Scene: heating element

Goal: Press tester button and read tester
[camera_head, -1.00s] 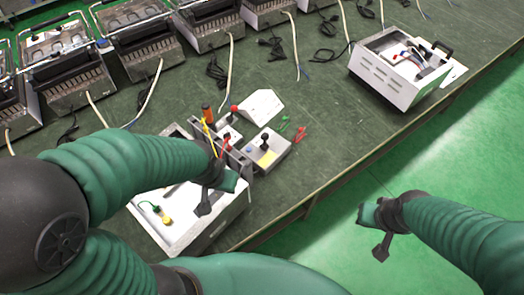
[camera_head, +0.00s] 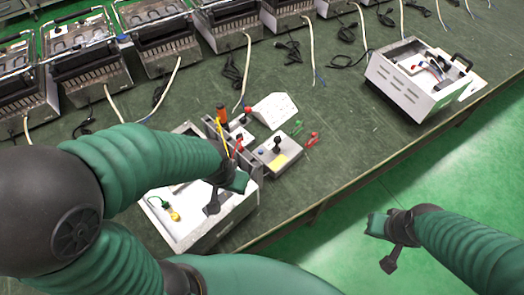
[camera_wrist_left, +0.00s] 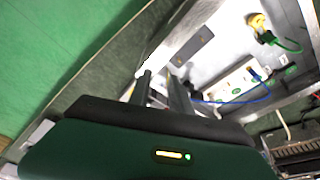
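A small grey box (camera_head: 279,154) with a blue button, a black knob and a yellow label sits on the green bench; it looks like the tester. My left gripper (camera_head: 224,190) is left of and nearer than this box, over a white open-topped case (camera_head: 186,235) holding a yellow-and-green part (camera_head: 174,215). In the left wrist view, the left gripper's fingers (camera_wrist_left: 161,88) are apart with nothing seen between them; the yellow part (camera_wrist_left: 257,22) also shows there. My right gripper (camera_head: 387,235) hangs beyond the bench edge, over the floor; its fingers are unclear.
A tool holder (camera_head: 222,125) with coloured-handled tools stands beside the grey box. A white sloped panel (camera_head: 274,109) and red clips (camera_head: 312,139) lie close by. Another white case (camera_head: 415,85) stands at right, and heater units (camera_head: 160,40) line the back. The bench's middle right is clear.

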